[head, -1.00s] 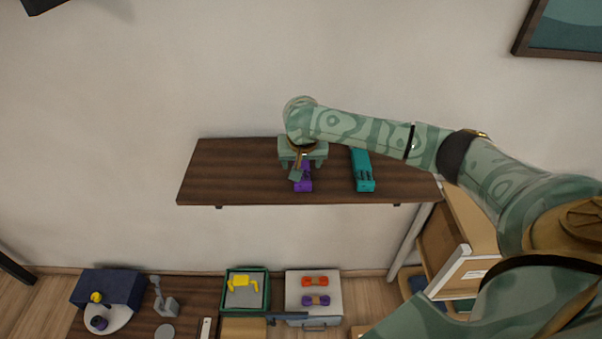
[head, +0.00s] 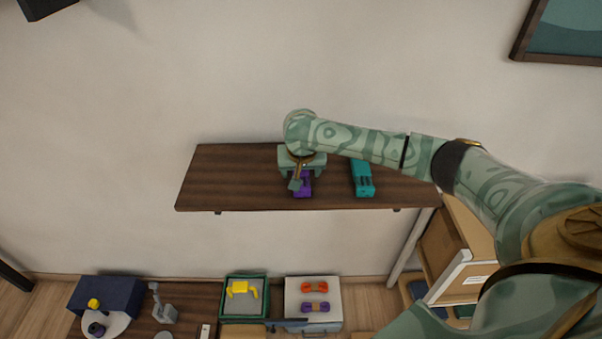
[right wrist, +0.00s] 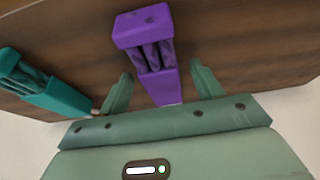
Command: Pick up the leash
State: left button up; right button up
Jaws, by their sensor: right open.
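A purple braided-looking piece (head: 303,187), with strands between two block ends, lies on the dark wooden wall shelf (head: 235,180). No label shows whether it is the leash. A similar teal piece (head: 362,178) lies to its right. My right gripper (head: 302,172) is over the purple piece, hiding its far part. In the right wrist view the purple piece (right wrist: 150,50) stretches between the two spread fingers (right wrist: 160,88) of my right gripper, which seem not to press on it. The teal piece (right wrist: 40,85) is outside the fingers, at left. My left gripper is not in view.
Below the shelf, a low table holds a green-rimmed tray (head: 264,313) with a yellow item and a pale case (head: 292,297) with orange and purple bundles. A wooden cabinet (head: 432,253) stands at right. The shelf's left part is clear.

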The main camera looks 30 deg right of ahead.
jog(key=shift+f+p, duration=0.15)
jog(key=shift+p, duration=0.15)
dwell(0.4)
jog(key=c, duration=1.2)
jog(key=shift+o, duration=0.2)
